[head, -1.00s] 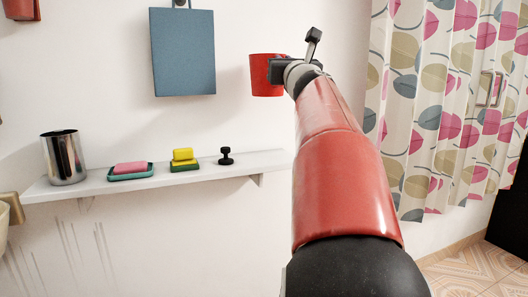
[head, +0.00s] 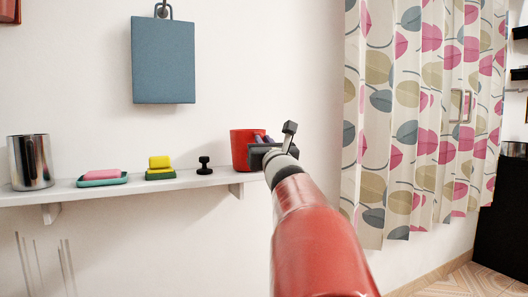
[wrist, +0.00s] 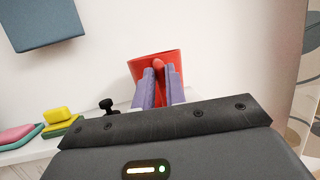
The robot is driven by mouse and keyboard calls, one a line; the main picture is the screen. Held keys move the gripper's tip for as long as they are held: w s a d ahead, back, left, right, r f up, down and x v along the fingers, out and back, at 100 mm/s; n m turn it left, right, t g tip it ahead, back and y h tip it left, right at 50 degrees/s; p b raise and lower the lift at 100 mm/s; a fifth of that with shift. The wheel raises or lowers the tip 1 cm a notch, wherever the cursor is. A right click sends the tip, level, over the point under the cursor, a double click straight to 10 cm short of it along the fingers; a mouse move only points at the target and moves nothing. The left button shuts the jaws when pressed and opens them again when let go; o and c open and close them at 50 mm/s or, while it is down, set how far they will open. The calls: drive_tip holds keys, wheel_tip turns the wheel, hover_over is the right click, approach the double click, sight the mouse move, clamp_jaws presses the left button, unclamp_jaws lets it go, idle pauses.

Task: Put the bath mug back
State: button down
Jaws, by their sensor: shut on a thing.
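The bath mug is a red cup (head: 241,150) at the right end of the white wall shelf (head: 110,190). It looks upright, and its base is at about shelf height; I cannot tell whether it touches the shelf. My gripper (head: 262,142) is at the mug's right side, partly hiding it. In the wrist view the mug (wrist: 143,68) is straight ahead, and the purple-grey fingers of my gripper (wrist: 160,84) are shut on its handle. The mug's base is hidden there.
A black knobbed item (head: 204,165) stands left of the mug. Further left are a yellow sponge on a green dish (head: 160,174), pink soap on a teal dish (head: 102,182) and a metal cup (head: 30,162). A blue panel (head: 163,60) hangs above. A patterned curtain (head: 425,120) hangs right.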

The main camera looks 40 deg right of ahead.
drive_tip(key=shift+f, duration=0.3)
drive_tip(key=c, duration=1.5)
unclamp_jaws()
drive_tip(key=shift+o, duration=0.2)
